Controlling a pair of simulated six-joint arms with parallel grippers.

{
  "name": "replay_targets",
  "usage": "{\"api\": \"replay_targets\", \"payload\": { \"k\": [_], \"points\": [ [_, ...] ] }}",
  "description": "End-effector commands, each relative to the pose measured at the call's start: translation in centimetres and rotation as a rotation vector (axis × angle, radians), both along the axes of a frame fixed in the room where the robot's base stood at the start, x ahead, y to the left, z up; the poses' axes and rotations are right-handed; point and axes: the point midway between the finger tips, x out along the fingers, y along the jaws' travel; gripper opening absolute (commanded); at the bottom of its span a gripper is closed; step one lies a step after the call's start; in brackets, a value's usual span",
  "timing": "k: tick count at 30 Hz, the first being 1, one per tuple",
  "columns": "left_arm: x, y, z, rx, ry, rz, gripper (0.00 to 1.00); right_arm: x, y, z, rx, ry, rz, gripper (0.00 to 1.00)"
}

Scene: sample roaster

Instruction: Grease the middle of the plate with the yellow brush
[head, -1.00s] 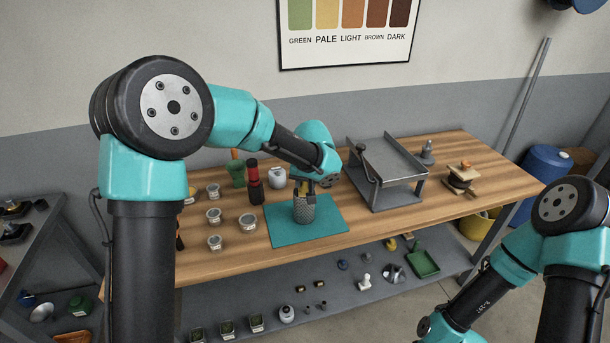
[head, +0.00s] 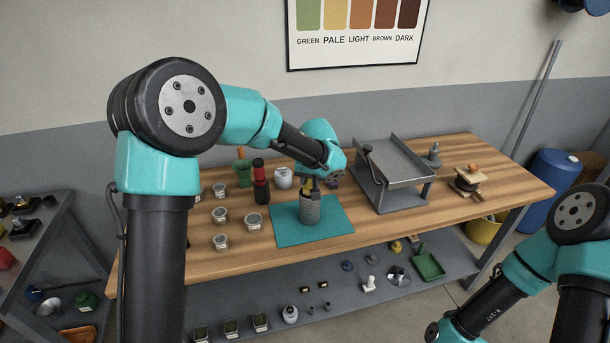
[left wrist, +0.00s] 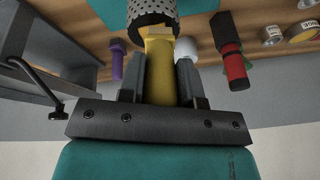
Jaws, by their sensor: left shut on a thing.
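The yellow brush (left wrist: 160,75) is upright, with its lower end in a perforated metal cylinder (head: 310,209) on the teal mat (head: 338,230). The cylinder also shows in the left wrist view (left wrist: 150,10). My left gripper (head: 311,186) is shut on the yellow handle just above the cylinder's rim; it fills the middle of the left wrist view (left wrist: 162,82). The brush's bristles are hidden. A flat grey metal plate (head: 395,160) on a stand lies to the right of the mat. My right gripper is outside the picture; only my right arm shows.
A dark bottle with a red top (head: 260,180) and a white pot (head: 283,178) stand behind the mat. Several small tins (head: 221,242) stand left of it. A lever (head: 372,162) sticks up at the plate stand's left side. Bare wood (head: 440,195) lies right of the stand.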

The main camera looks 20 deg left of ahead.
Motion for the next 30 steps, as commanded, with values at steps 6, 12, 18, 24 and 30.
{"api": "replay_targets", "payload": {
  "k": [6, 12, 18, 24, 30],
  "points": [
    [-1.5, -2.0, 0.0, 0.001, -0.001, -0.017, 0.08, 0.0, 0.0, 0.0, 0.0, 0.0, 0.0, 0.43],
    [-1.7, -1.8, 2.5, -0.001, -0.003, -0.011, 0.08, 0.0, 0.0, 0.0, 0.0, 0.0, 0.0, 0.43],
    [-1.7, -1.5, 4.2, -0.001, -0.002, -0.006, 0.08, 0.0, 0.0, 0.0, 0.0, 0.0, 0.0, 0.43],
    [-1.8, -1.2, 6.1, -0.002, -0.002, -0.001, 0.08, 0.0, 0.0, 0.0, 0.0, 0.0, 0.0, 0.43],
    [-1.9, -0.9, 7.7, -0.001, -0.001, 0.003, 0.08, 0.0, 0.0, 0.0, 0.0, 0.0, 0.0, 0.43]
  ]
}}
